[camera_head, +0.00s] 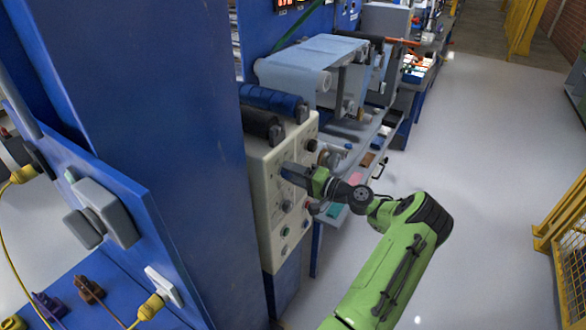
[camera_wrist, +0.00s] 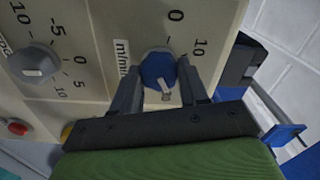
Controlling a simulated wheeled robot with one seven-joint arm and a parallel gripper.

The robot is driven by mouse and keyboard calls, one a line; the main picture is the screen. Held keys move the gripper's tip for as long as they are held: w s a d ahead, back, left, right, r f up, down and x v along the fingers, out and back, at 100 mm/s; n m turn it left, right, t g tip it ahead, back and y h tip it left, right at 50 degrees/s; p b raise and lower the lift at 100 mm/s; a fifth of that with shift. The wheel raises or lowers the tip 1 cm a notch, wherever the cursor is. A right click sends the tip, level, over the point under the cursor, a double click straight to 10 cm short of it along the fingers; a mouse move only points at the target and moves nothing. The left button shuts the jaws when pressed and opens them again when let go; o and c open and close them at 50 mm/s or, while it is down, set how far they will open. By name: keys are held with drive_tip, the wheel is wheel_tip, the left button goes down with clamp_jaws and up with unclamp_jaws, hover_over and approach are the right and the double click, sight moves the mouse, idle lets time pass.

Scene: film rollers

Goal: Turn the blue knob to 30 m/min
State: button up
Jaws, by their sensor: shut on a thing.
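The blue knob (camera_wrist: 157,68) sits on the pale control panel (camera_wrist: 95,75) in the wrist view, beside an "m/min" label. My gripper (camera_wrist: 160,84) has one finger on each side of it and is shut on it. The knob's white mark faces the lower part of the picture. Its exact reading is unclear, as a number by the mark is partly hidden. The figures 0 and 10 show above and to the right of the knob. In the head view my gripper (camera_head: 296,173) is at the panel's front face (camera_head: 262,190), and the knob is hidden.
A grey knob (camera_wrist: 36,63) with its own scale and a red button (camera_wrist: 17,128) are left of the blue knob. A blue roller (camera_head: 273,99) and a black roller (camera_head: 262,124) lie above the panel. A large blue post (camera_head: 180,150) stands close on the left. Floor (camera_head: 480,180) at right is clear.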

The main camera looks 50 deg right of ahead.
drive_tip(key=shift+m+p, duration=0.5)
drive_tip(key=shift+m, duration=0.6)
drive_tip(key=shift+f, duration=0.1)
drive_tip(key=o, duration=1.1)
drive_tip(key=shift+c, duration=0.2)
drive_tip(key=s+d, duration=0.1)
drive_tip(key=s, duration=1.4)
drive_tip(key=shift+s+d+b, duration=0.25)
drive_tip(key=shift+s+b, duration=0.05)
drive_tip(key=shift+s, duration=0.1)
